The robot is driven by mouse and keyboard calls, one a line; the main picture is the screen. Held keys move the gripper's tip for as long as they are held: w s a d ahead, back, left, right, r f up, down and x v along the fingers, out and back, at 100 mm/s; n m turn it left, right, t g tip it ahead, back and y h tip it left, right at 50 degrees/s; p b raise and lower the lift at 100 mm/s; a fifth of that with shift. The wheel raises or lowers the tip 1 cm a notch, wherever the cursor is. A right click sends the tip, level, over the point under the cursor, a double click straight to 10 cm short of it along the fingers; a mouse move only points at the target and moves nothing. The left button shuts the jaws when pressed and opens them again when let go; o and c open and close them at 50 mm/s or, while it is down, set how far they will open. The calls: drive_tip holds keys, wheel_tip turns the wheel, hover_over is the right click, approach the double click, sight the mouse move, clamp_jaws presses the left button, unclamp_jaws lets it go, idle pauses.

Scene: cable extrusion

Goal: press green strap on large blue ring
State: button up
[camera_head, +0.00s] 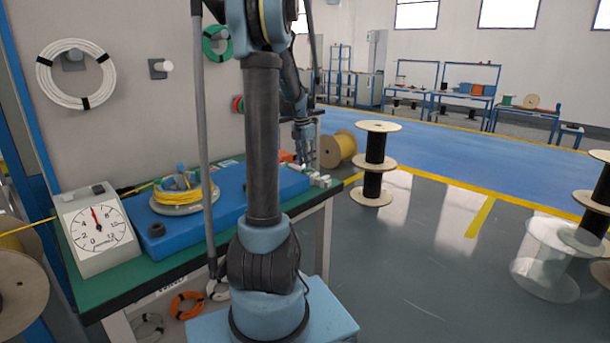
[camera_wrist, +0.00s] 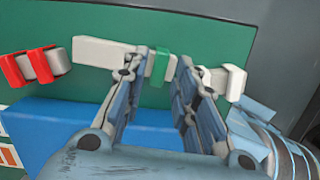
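The green strap (camera_wrist: 159,66) is a short upright band beside the end of a white bar (camera_wrist: 95,52) in the wrist view. My gripper (camera_wrist: 160,76) is open, with one finger on each side of the strap. A gap shows at the right finger; I cannot tell whether the left finger touches the strap. In the head view my gripper (camera_head: 304,140) is low over the far right end of the workbench, and the strap is too small to make out. I cannot identify a large blue ring for certain in either view.
Red straps (camera_wrist: 30,66) sit left of the green one and a white strap (camera_wrist: 235,81) sits right. Spools (camera_head: 373,185) stand on the floor.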

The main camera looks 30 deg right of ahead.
drive_tip(key=shift+f, duration=1.15)
drive_tip(key=shift+r, duration=0.15)
idle(0.4)
drive_tip(key=c, duration=0.6)
drive_tip(key=shift+r, duration=4)
